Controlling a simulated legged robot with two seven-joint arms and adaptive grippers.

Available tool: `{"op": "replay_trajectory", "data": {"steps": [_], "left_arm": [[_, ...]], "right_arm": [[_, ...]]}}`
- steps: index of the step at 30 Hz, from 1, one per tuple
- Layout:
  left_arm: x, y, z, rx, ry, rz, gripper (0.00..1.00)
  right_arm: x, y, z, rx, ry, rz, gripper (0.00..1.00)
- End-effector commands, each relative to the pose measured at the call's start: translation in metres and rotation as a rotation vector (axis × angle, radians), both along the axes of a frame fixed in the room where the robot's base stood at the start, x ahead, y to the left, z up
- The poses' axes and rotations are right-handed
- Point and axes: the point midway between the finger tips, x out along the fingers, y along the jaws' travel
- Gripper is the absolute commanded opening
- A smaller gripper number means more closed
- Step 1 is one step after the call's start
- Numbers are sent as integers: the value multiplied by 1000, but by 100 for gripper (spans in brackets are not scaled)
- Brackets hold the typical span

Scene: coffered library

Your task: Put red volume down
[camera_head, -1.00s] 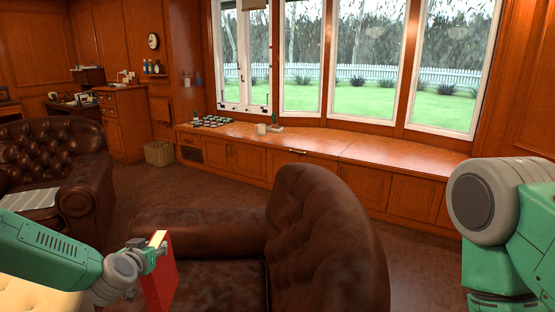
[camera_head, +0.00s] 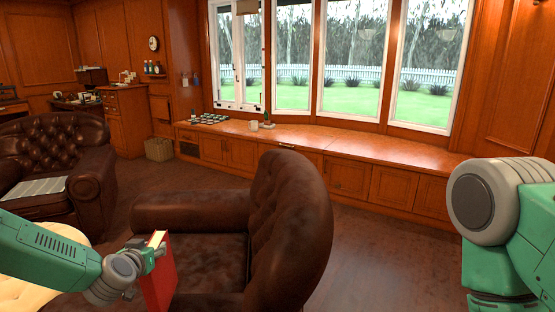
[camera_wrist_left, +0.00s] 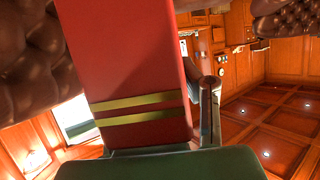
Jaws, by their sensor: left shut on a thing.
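The red volume (camera_head: 160,276) is a red book with pale page edges, held upright in the head view at the lower left. My left gripper (camera_head: 154,256) is shut on its upper part. In the left wrist view the red volume (camera_wrist_left: 125,60) fills the middle, with two gold bands across its cover, and one finger (camera_wrist_left: 208,100) shows beside it. The book appears in front of the near brown leather armchair (camera_head: 205,262); I cannot tell whether it touches the chair. My right arm shows at the right edge, but its gripper is out of view.
The near armchair's tall back (camera_head: 290,235) stands in the middle. Another leather armchair (camera_head: 60,160), with a paper on it, stands at the left. A long wooden window bench (camera_head: 350,150) carries a few small items. Open floor (camera_head: 385,265) lies to the right.

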Motion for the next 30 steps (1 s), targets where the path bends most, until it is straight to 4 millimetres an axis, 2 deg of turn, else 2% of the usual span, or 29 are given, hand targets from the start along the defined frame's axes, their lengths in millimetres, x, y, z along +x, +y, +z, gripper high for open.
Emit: {"op": "replay_trajectory", "data": {"steps": [1,11,21,30], "left_arm": [[1,-1,3,0,-5,-1,0],[-44,-39,1,-8,-3,-19,0],[-110,-76,8,-10,-4,-40,0],[-166,-95,20,-5,-4,-53,0]], "right_arm": [[0,0,0,0,0,0,40],[0,0,0,0,-1,0,40],[0,0,0,0,0,0,40],[0,0,0,0,0,0,40]]}}
